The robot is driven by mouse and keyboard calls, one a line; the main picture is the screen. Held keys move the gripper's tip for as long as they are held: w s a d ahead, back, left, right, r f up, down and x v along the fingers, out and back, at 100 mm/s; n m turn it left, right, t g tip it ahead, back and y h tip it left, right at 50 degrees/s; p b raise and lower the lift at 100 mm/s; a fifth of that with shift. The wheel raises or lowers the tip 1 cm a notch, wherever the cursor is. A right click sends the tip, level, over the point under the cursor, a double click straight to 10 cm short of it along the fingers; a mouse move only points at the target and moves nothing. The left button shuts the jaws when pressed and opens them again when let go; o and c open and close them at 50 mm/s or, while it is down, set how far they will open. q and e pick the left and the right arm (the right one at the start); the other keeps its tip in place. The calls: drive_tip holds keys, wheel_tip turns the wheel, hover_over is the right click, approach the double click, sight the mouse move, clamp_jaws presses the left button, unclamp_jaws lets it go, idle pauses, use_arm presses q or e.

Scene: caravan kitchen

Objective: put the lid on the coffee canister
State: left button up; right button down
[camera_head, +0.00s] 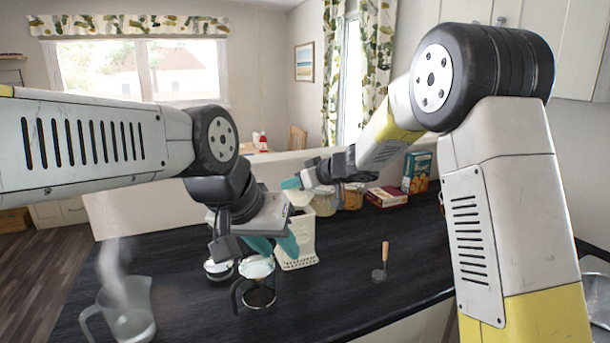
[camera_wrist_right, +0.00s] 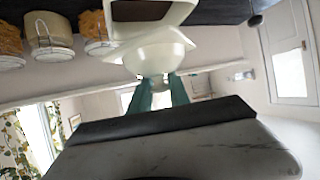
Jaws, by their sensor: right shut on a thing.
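My right gripper (camera_head: 292,184) is shut on the knob of a cream lid (camera_wrist_right: 157,50). In the right wrist view its teal fingers (camera_wrist_right: 160,92) stand on either side of the knob. In the head view the lid (camera_head: 298,197) shows just above a white patterned container (camera_head: 298,250), which appears to be the coffee canister. The wrist view shows a pale container with a dark opening (camera_wrist_right: 142,10) close beyond the lid. I cannot tell whether they touch. My left gripper (camera_head: 275,243) hangs beside the white container; its finger gap is unclear.
A glass coffee press (camera_head: 259,295) stands below my left gripper, with another lidded vessel (camera_head: 219,270) beside it. A steaming glass jug (camera_head: 128,318) is at front left. A wooden-handled tool (camera_head: 381,262) stands on the counter. Jars (camera_head: 352,196) and boxes (camera_head: 416,172) line the back.

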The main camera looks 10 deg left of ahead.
sight(293, 193)
drive_tip(key=shift+f, duration=1.1)
drive_tip(key=shift+f, duration=0.6)
idle(0.7)
drive_tip(key=c, duration=1.5)
unclamp_jaws()
drive_tip(key=shift+v, duration=5.6)
